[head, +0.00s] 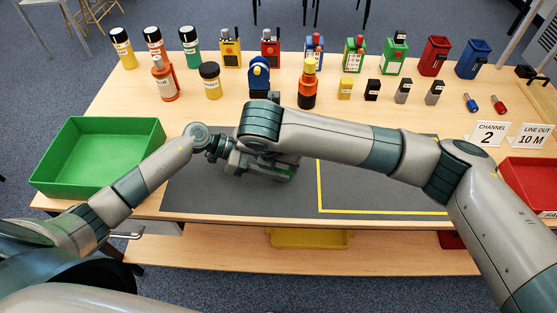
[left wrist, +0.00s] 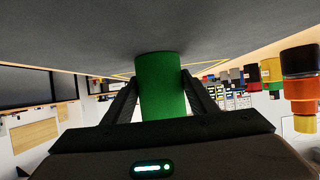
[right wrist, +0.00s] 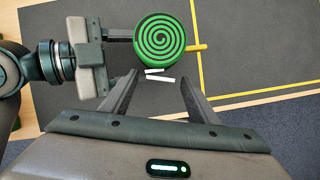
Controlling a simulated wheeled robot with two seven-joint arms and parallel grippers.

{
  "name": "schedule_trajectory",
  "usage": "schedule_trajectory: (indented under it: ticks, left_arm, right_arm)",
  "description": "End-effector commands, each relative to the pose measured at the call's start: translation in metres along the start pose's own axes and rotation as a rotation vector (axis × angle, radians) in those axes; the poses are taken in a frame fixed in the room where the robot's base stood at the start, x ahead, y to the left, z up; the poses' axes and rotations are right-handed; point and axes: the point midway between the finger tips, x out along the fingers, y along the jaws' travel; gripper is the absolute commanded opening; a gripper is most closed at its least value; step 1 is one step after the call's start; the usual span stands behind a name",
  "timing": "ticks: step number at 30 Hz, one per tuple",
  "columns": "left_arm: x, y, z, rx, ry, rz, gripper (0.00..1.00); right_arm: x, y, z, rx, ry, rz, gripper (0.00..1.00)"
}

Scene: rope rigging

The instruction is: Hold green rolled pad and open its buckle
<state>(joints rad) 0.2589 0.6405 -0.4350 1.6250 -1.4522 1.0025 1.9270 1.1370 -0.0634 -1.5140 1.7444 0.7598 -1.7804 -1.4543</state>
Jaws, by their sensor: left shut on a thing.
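The green rolled pad (right wrist: 158,39) shows its green and black spiral end in the right wrist view. It also shows upright between my left gripper's fingers in the left wrist view (left wrist: 163,85). My left gripper (left wrist: 160,88) is shut on it and reaches it from the left in the right wrist view. My right gripper (right wrist: 158,84) is open, its fingers apart just below the roll. Two short white strips (right wrist: 160,80) lie between its fingertips and the roll; I cannot tell if they are the buckle. A yellow-orange tab (right wrist: 197,47) sticks out right of the roll. In the head view my arms hide most of the pad.
A grey mat (head: 390,190) with a yellow outline covers the table's front middle. A green tray (head: 95,150) stands left and a red tray (head: 525,180) right. Bottles, radios and small boxes stand along the back. A blue item (head: 259,75) and an orange bottle (head: 308,88) stand behind my arms.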

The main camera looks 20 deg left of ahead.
Motion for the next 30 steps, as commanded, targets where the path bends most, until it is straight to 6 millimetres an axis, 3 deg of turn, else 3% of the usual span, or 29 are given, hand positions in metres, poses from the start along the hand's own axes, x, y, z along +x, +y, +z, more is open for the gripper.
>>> schedule_trajectory:
  ticks: [11, 30]
  left_arm:
    - [0.0, 0.0, 0.0, 0.0, 0.0, 0.0, 0.25]
    - [0.0, 0.0, 0.0, 0.0, 0.0, 0.0, 0.25]
  right_arm:
    - [-0.013, 0.0, 0.0, 0.0, 0.0, 0.0, 0.55]
    - [-0.11, 0.001, 0.0, -0.002, -0.001, 0.002, 0.55]
